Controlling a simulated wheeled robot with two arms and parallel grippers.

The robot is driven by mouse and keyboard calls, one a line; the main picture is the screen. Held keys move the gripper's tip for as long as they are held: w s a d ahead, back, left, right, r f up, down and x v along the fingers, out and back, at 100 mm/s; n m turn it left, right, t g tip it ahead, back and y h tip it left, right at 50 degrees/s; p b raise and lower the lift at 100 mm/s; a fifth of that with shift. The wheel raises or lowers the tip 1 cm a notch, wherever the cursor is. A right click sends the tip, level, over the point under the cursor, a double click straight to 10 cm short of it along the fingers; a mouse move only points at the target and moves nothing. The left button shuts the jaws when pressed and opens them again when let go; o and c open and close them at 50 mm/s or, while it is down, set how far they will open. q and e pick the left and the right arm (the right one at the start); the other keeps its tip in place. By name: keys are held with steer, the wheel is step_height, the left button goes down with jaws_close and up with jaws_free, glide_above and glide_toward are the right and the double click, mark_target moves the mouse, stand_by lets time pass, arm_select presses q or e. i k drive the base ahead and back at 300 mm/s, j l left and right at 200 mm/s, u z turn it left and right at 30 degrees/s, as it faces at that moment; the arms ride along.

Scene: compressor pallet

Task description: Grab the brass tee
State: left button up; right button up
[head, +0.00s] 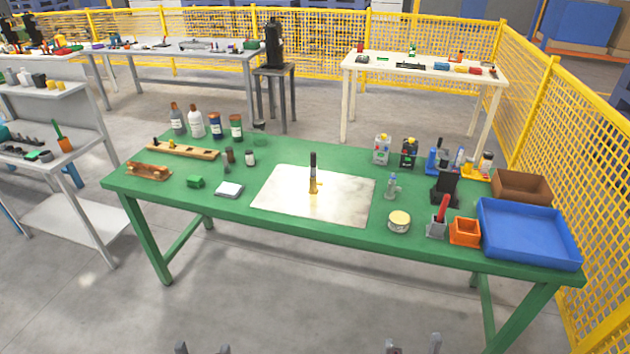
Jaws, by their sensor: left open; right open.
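A small upright object with a brass-coloured lower part (313,185) and a dark upper part stands on the pale metal plate (350,206) in the middle of the green table. It is too small to tell whether this is the brass tee, and no tee shape shows clearly elsewhere. My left gripper (202,348) shows only its fingertips at the bottom edge, open and empty. My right gripper (415,345) also shows only its fingertips there, open and empty. Both are well in front of the table and apart from everything on it.
The green table (290,150) carries bottles (197,122) and a wooden rack (184,150) at left. A blue tray (530,235), an orange bin (465,232) and a round tin (399,222) are at right. The front strip by the plate is clear. Yellow fencing (570,150) stands at right.

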mark_target(314, 183)
steer(key=i+j+z, duration=0.75)
steer(key=i+j, duration=0.15)
steer(key=i+j+z, duration=0.4)
steer(key=j, duration=0.35)
steer(key=k+l, duration=0.05)
